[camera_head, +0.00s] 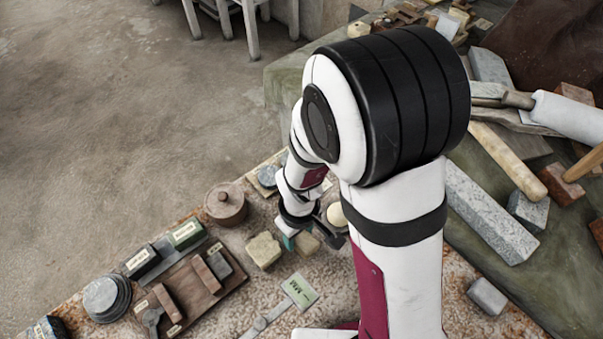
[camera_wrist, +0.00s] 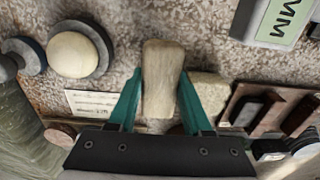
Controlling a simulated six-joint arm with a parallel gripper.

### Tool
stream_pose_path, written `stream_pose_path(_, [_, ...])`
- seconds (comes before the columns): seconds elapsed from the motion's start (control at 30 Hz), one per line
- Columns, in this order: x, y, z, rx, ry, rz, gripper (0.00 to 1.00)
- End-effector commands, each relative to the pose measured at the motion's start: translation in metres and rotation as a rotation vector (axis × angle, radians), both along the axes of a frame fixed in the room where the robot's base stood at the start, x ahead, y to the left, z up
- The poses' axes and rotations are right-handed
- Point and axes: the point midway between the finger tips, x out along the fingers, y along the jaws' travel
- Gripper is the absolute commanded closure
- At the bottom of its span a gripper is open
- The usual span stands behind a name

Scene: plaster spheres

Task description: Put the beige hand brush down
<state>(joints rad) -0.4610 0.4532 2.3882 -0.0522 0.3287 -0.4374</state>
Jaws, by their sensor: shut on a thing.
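The beige hand brush (camera_wrist: 162,72) is between the two teal fingers of my gripper (camera_wrist: 160,85) in the wrist view. The gripper is shut on it, and its pale end points away from the palm. In the head view my gripper (camera_head: 299,243) is low over the speckled worktop, and the brush (camera_head: 308,244) shows only in part beside the fingers. I cannot tell whether the brush touches the surface.
A beige block (camera_head: 263,250) sits just left of my gripper; it also shows in the wrist view (camera_wrist: 211,92). A lidded brown pot (camera_head: 226,204), a wooden tray (camera_head: 205,300) and a labelled caliper (camera_head: 301,291) stand nearby. A pale sphere (camera_wrist: 72,55) rests on a dark round base.

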Motion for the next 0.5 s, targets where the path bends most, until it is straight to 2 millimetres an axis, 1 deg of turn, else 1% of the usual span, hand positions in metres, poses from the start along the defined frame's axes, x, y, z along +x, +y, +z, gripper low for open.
stream_pose_path(0.03, [-0.001, -0.001, -0.01, -0.003, 0.006, -0.001, 1.0])
stream_pose_path(0.13, [0.0, -0.001, -0.021, -0.001, 0.002, 0.0, 1.0])
stream_pose_path(0.43, [0.0, -0.001, -0.024, -0.001, 0.001, -0.001, 1.0])
stream_pose_path(0.47, [0.0, -0.001, -0.024, -0.001, 0.001, -0.001, 0.49])
stream_pose_path(0.5, [0.0, -0.001, -0.024, 0.0, 0.0, -0.001, 0.42])
